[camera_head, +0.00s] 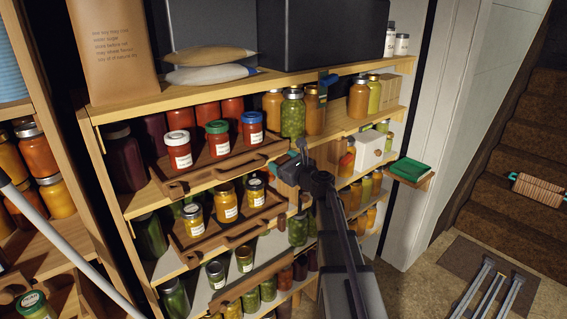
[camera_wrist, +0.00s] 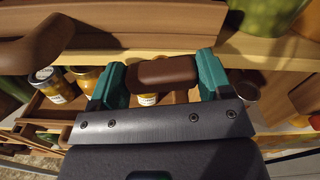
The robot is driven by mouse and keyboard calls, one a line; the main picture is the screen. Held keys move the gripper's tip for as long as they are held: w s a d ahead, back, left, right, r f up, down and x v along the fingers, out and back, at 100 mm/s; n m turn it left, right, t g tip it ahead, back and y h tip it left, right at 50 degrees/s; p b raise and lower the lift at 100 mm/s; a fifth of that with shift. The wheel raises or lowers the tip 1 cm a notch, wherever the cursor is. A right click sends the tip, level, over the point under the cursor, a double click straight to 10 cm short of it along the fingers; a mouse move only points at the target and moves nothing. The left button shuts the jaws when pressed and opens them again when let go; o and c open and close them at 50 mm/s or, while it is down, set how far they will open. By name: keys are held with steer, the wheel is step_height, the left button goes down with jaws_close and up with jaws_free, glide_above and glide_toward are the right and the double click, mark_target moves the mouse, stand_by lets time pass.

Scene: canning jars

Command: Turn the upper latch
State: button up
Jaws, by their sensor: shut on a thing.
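The latch lies roughly level across the picture, in front of a pale shelf edge. In the head view the latch is too hidden by my gripper to make out.
Yellow jars (camera_head: 226,202) stand in a lower tray. A white box (camera_head: 370,150) and a green item (camera_head: 410,168) are to the right. A brown rounded piece (camera_wrist: 32,38) is at left in the wrist view.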

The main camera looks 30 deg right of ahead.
steer(key=n, duration=0.4)
steer(key=shift+a, duration=0.1)
steer(key=n, duration=0.4)
steer(key=shift+f, duration=0.15)
steer(key=n, duration=0.3)
steer(key=shift+s+a+f+n, duration=0.1)
steer(key=shift+n, duration=0.3)
steer(key=shift+n+b, duration=0.3)
steer(key=shift+n, duration=1.5)
steer(key=o, duration=0.9)
